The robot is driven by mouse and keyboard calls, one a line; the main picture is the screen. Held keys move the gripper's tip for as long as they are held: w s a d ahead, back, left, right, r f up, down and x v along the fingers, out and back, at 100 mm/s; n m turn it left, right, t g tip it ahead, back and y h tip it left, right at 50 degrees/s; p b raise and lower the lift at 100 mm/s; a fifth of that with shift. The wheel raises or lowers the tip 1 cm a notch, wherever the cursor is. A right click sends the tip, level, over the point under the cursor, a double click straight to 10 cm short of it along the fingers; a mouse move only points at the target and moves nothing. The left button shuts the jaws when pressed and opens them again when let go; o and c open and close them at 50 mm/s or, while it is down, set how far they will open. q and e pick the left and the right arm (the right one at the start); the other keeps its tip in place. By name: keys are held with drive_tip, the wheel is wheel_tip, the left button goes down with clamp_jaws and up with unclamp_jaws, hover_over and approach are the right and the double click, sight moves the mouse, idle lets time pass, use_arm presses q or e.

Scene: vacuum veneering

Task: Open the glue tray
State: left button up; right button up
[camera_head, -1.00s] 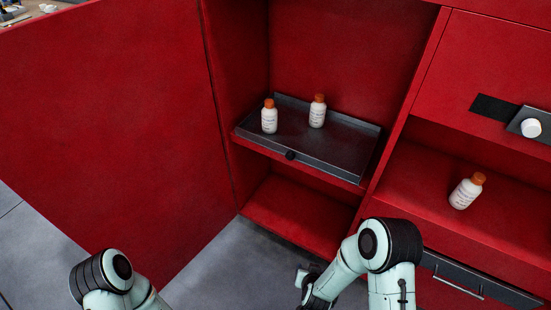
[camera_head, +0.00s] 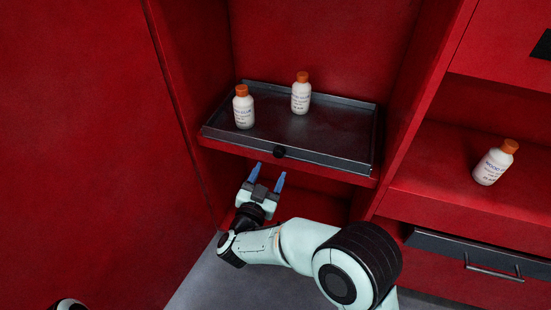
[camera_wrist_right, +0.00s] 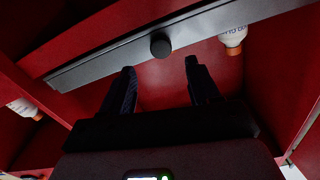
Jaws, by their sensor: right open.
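The grey metal glue tray (camera_head: 335,133) sits on a red shelf in the cabinet, with a round black knob (camera_head: 279,152) on its front wall. Two white bottles with orange caps stand in it, one at the left (camera_head: 243,108) and one further back (camera_head: 300,94). My right gripper (camera_head: 268,171) is open and empty, just below and in front of the knob. In the right wrist view the tray front (camera_wrist_right: 200,30) and knob (camera_wrist_right: 160,46) lie beyond the two open fingers, apart from them. Of my left arm only a small piece shows at the bottom left; its gripper is out of view.
Another bottle (camera_head: 494,163) stands on the red shelf to the right. Below it is a grey drawer front with a bar handle (camera_head: 494,270). A tall red panel (camera_head: 80,150) stands at the left. The lower compartment below the tray looks empty.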

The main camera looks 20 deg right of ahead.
sight(278, 155)
use_arm(q)
drive_tip(key=shift+g, duration=0.7)
drive_tip(key=s, duration=0.1)
drive_tip(key=s+f+b, duration=0.1)
drive_tip(key=s+f, duration=0.1)
drive_tip(key=shift+s+a+f, duration=0.25)
use_arm(e)
drive_tip(key=x, duration=0.7)
drive_tip(key=shift+w, duration=0.15)
use_arm(q)
drive_tip(key=shift+w, duration=0.1)
use_arm(e)
clamp_jaws()
